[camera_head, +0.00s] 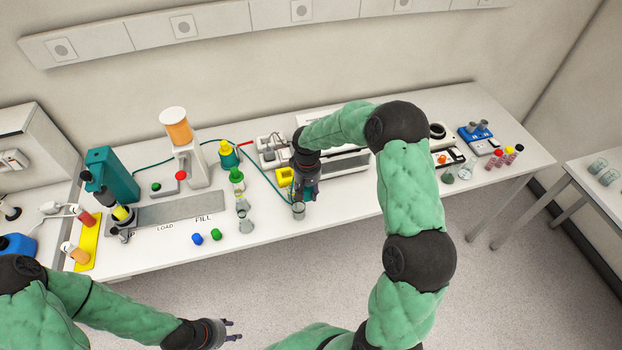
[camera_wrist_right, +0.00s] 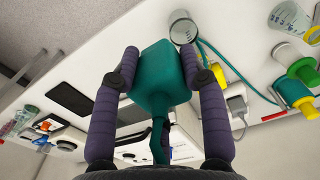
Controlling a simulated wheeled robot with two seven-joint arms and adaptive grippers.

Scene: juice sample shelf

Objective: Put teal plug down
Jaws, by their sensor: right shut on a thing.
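The teal plug (camera_wrist_right: 158,78) is a teal block with a cable (camera_wrist_right: 158,140) running back from it towards my wrist. My right gripper (camera_wrist_right: 160,72) is shut on it, with one dark purple finger on each side. In the head view my right gripper (camera_head: 307,194) points down over the middle of the bench, and the plug is mostly hidden there. My left gripper (camera_head: 238,331) is empty and its fingers look apart, in front of the bench and low in the picture.
A glass beaker (camera_head: 298,211) stands very close to my right gripper. A yellow block (camera_head: 284,177) and a white socket strip (camera_head: 270,152) lie behind it. A teal cable (camera_head: 262,178) crosses the bench. The front right bench (camera_head: 400,205) is partly clear.

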